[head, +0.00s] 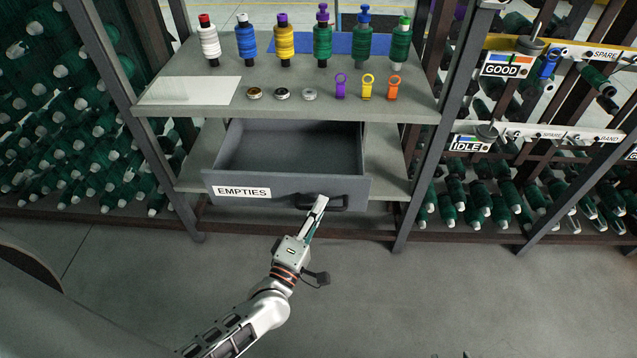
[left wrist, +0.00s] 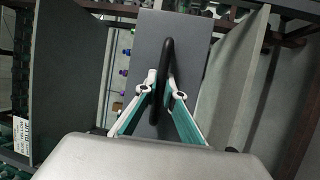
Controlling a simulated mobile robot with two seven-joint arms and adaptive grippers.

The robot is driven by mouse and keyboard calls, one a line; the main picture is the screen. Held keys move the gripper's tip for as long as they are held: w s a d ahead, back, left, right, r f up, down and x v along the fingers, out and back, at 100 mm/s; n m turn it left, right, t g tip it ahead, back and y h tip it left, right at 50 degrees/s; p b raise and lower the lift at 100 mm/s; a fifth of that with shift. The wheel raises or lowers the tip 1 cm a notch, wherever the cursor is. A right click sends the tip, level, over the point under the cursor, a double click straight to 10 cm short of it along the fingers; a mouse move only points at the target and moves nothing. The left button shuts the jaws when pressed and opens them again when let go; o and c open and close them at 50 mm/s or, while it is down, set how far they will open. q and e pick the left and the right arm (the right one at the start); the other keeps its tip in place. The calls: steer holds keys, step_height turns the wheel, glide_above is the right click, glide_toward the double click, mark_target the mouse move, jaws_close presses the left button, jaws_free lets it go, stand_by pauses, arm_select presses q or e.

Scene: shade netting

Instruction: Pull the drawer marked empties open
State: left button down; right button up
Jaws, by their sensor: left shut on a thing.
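The grey drawer (head: 290,187) marked EMPTIES (head: 241,191) stands partly open below the shelf, and its bare inside shows. Its black handle (head: 333,204) is at the right part of the front. My left gripper (head: 318,206) is at the handle, shut on it. In the left wrist view the two fingers (left wrist: 162,92) close on either side of the dark handle bar (left wrist: 168,60), with the drawer front (left wrist: 192,38) behind it. My right gripper does not show.
The shelf (head: 420,105) above holds several coloured spools, small tins, coloured tags and a white sheet (head: 189,91). Racks of green bobbins stand at left and right, with signs GOOD (head: 503,70) and IDLE (head: 468,145). The floor (head: 400,300) before the drawer is clear.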

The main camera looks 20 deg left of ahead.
arm_select(q)
steer(key=shift+s+d+p, duration=0.15)
steer(key=shift+s+d, duration=0.15)
steer(key=shift+s, duration=0.7)
steer(key=shift+s+d+p, duration=0.15)
steer(key=shift+s+d, duration=0.1)
steer(key=shift+s, duration=0.7)
steer(key=c, duration=2.1)
jaws_free()
steer(key=shift+c, duration=0.2)
steer(key=v, duration=1.2)
